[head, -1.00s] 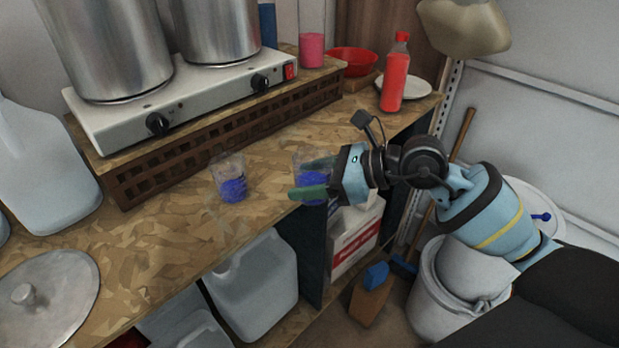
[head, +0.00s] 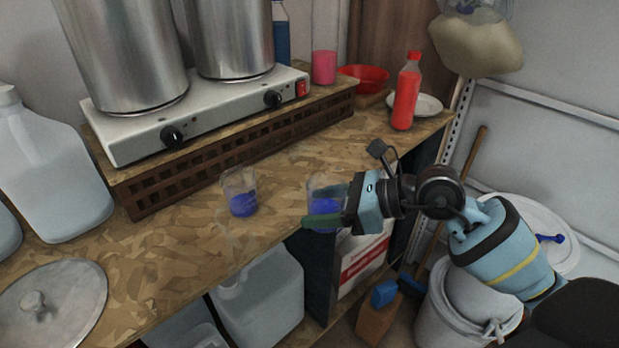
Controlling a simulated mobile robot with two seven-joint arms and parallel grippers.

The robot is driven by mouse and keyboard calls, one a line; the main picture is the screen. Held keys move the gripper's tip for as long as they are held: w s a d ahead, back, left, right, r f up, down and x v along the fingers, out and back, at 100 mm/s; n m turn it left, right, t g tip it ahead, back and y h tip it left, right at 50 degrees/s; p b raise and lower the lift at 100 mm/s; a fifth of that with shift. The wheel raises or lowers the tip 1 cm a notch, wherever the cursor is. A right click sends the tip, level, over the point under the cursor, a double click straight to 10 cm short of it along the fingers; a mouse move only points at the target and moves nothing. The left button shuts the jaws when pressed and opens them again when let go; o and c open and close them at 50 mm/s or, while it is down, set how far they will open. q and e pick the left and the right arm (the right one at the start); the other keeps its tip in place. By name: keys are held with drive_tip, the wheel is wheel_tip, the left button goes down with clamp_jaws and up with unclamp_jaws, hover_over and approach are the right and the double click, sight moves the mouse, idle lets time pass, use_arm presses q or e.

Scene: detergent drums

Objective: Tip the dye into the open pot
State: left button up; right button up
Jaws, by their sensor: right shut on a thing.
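My right gripper (head: 328,207) is shut on a clear beaker of blue dye (head: 322,187), with its green fingers on either side. The beaker looks upright at the front edge of the worktop; I cannot tell whether it still touches it. A second clear beaker of blue dye (head: 240,197) stands on the worktop to its left. Two steel pots, a left one (head: 130,50) and a right one (head: 230,35), stand on the hotplate (head: 205,108). Their tops are out of view, so I cannot see which is open. My left gripper is not in view.
A pot lid (head: 50,310) lies on the worktop (head: 185,240) at front left. A jug (head: 50,175) stands at the left. A pink cup (head: 324,67), a red bowl (head: 364,78) and a red bottle (head: 406,95) stand at the back. The wooden stand (head: 240,137) raises the hotplate.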

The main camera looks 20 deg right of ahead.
drive_tip(key=s+d+f, duration=0.2)
drive_tip(key=s+f, duration=0.2)
drive_tip(key=s, duration=0.3)
drive_tip(key=shift+s+d+f, duration=0.2)
drive_tip(key=shift+f, duration=0.1)
drive_tip(key=shift+s, duration=0.1)
